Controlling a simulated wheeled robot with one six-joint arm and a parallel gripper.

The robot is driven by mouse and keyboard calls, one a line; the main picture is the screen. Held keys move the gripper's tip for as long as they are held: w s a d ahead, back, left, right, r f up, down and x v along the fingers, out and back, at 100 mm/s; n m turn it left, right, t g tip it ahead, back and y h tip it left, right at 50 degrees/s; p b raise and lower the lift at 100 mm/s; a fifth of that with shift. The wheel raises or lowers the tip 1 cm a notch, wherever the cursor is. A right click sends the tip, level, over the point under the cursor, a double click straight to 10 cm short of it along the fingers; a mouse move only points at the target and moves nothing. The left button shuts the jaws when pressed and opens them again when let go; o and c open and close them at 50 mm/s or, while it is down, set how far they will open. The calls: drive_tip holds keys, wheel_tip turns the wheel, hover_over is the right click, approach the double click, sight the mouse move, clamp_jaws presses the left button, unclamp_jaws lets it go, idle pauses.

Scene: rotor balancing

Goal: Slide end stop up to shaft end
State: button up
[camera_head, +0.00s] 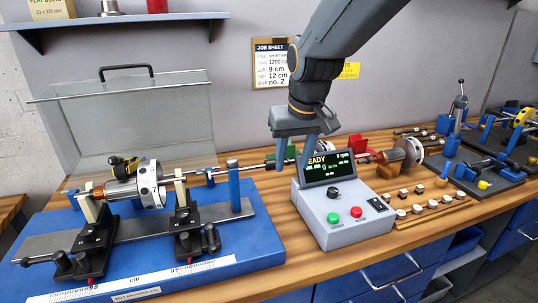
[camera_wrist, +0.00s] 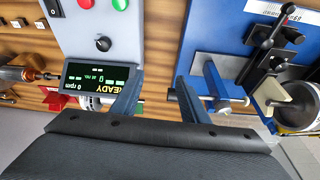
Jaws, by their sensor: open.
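The end stop is a blue upright post (camera_head: 233,188) at the right end of the blue balancing stand, with a thin metal rod (camera_head: 252,165) through its top. In the wrist view the blue post (camera_wrist: 213,78) and rod (camera_wrist: 233,99) are right of my gripper. The rotor (camera_head: 150,184) lies on two black supports, its shaft pointing towards the post. I cannot tell how large the gap from rod tip to shaft end is. My gripper (camera_head: 294,158) is open, fingers pointing down, near the rod's outer end. In the wrist view my gripper (camera_wrist: 156,103) seems to hold nothing.
The control box (camera_head: 340,208) with a lit display stands just right of and in front of my gripper. A clear raised cover (camera_head: 140,120) stands behind the stand. A second rotor (camera_head: 405,152) and small parts are farther right. A scale strip (camera_head: 150,278) runs along the front.

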sight(271, 160)
drive_tip(key=w+a+r, duration=0.2)
drive_tip(key=a+r, duration=0.2)
drive_tip(key=shift+n, duration=0.3)
drive_tip(key=shift+w+p+x, duration=0.2)
drive_tip(key=shift+p+x, duration=0.2)
drive_tip(key=shift+x, duration=1.4)
drive_tip(key=shift+w+p+x, duration=0.2)
drive_tip(key=shift+p+x, duration=0.2)
drive_tip(key=shift+x, duration=1.4)
drive_tip(key=shift+a+r, duration=0.15)
clamp_jaws()
